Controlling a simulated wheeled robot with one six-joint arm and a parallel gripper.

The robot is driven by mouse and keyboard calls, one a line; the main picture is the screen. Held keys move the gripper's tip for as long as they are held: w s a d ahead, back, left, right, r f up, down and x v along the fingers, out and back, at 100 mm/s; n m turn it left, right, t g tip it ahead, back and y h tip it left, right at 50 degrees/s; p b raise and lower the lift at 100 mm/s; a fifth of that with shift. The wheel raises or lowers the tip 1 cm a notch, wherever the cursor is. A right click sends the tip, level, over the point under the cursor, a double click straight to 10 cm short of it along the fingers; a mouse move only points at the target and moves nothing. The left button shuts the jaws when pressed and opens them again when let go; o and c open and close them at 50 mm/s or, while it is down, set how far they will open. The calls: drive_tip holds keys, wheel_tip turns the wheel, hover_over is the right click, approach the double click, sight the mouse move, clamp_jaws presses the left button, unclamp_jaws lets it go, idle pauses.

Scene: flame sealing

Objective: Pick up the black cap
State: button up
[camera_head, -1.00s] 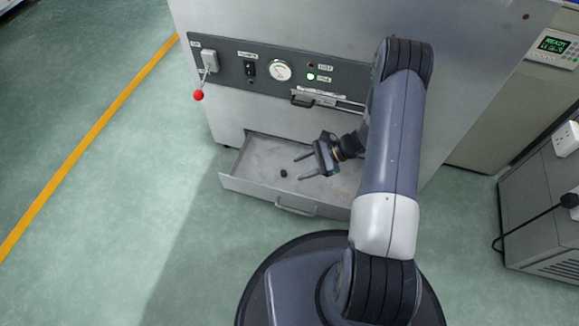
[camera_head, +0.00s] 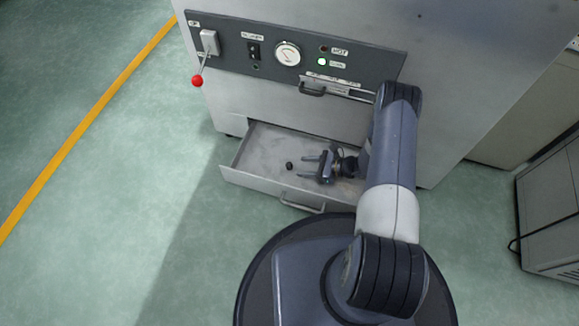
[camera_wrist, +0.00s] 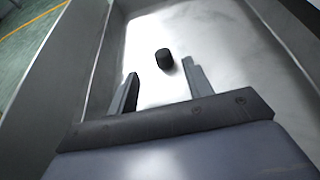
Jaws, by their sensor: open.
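The black cap (camera_head: 289,166) is a small dark cylinder on the floor of the open drawer (camera_head: 236,158). In the wrist view the cap (camera_wrist: 164,58) stands ahead of the fingertips, between their lines and nearer the right finger. My gripper (camera_head: 306,166) is open and empty, low in the drawer to the right of the cap, with its fingers pointing left towards it. In the wrist view my gripper (camera_wrist: 158,70) shows both fingers apart, with a gap between them and the cap.
The drawer's front wall with its handle (camera_head: 302,203) and its side walls surround the gripper. Above is the grey cabinet with a control panel (camera_head: 231,44), a gauge (camera_head: 287,54), a red-knobbed lever (camera_head: 197,81) and a slot handle (camera_head: 312,90). Open green floor lies to the left.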

sight(291, 165)
drive_tip(key=b+x, duration=0.2)
drive_tip(key=x, duration=0.2)
drive_tip(key=shift+w+a+f, duration=0.1)
drive_tip(key=shift+w, duration=0.15)
drive_tip(key=shift+w+a, duration=0.2)
drive_tip(key=shift+a, duration=0.3)
drive_tip(key=shift+c, duration=0.3)
clamp_jaws()
